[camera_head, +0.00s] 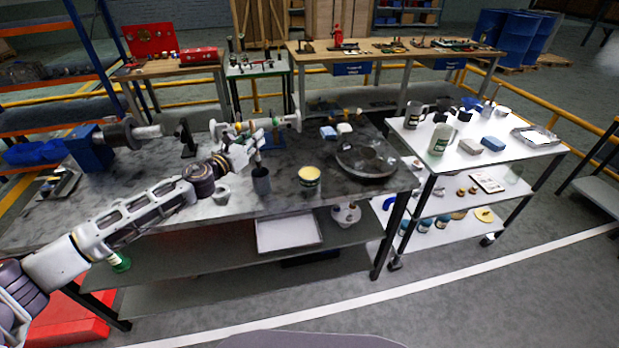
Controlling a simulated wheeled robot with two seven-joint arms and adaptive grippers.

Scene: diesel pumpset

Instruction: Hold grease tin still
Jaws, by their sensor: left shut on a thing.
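A tin with a pale yellow top and a dark green label, which looks like the grease tin (309,180), stands upright near the front edge of the grey workbench (345,198). My left gripper (257,160) reaches in from the left and is to the left of this tin, apart from it. It is shut at the top of a dark grey cup (261,183) that is upright at the bench's front. The exact finger contact is too small to see clearly. My right gripper is not in view.
A round dark pan (366,160) lies right of the tin. A small light cup (220,194) is beside my left forearm. A blue machine with a shaft (90,148) is at the bench's left. A white cart (475,160) with bottles and mugs stands at the right.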

